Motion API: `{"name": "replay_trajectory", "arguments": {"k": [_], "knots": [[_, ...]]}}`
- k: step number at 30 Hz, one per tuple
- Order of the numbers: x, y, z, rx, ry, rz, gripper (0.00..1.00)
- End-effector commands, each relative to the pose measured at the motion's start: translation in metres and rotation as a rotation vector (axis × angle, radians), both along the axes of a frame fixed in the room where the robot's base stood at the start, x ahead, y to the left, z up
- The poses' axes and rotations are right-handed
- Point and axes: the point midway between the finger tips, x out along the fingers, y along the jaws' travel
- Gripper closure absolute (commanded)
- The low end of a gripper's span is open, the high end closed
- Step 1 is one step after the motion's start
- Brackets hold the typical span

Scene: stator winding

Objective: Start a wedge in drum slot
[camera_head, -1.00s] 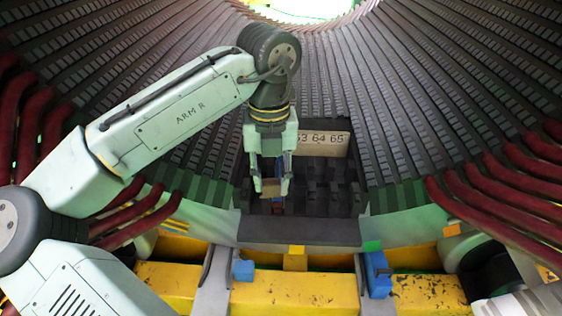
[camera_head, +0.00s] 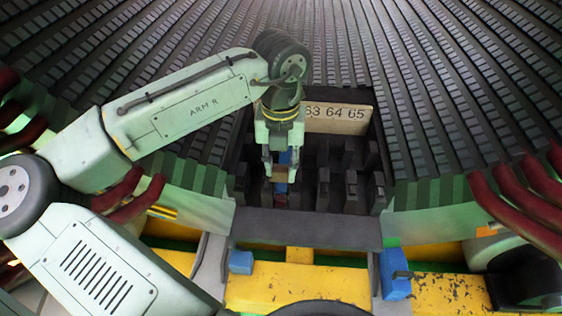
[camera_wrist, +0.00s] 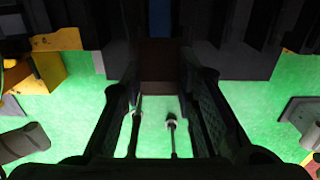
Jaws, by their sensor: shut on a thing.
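My gripper (camera_head: 280,176) points down over the dark recess below the number plate and is shut on a small brown piece (camera_head: 281,173), probably the wedge. In the wrist view the brown piece (camera_wrist: 161,94) lies across between the far ends of my two fingers (camera_wrist: 162,100). Blue shows behind it in both views. The drum (camera_head: 420,80) is a curved wall of dark parallel slots rising behind my arm. The recess (camera_head: 335,165) holds several dark upright blocks. I cannot tell whether the brown piece touches any slot.
A number plate (camera_head: 338,119) reading 63 64 65 stands at the recess's back. A grey ledge (camera_head: 310,228) fronts the recess, with yellow beams (camera_head: 300,285) and blue blocks (camera_head: 395,275) below. Red curved bars (camera_head: 520,205) flank the right side.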

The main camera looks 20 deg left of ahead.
Motion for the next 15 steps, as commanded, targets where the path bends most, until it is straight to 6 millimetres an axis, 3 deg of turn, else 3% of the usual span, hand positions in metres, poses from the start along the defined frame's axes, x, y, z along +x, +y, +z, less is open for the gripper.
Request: {"name": "replay_trajectory", "arguments": {"k": [15], "knots": [[0.000, 0.000, -0.030, 0.001, -0.001, 0.002, 1.00]]}}
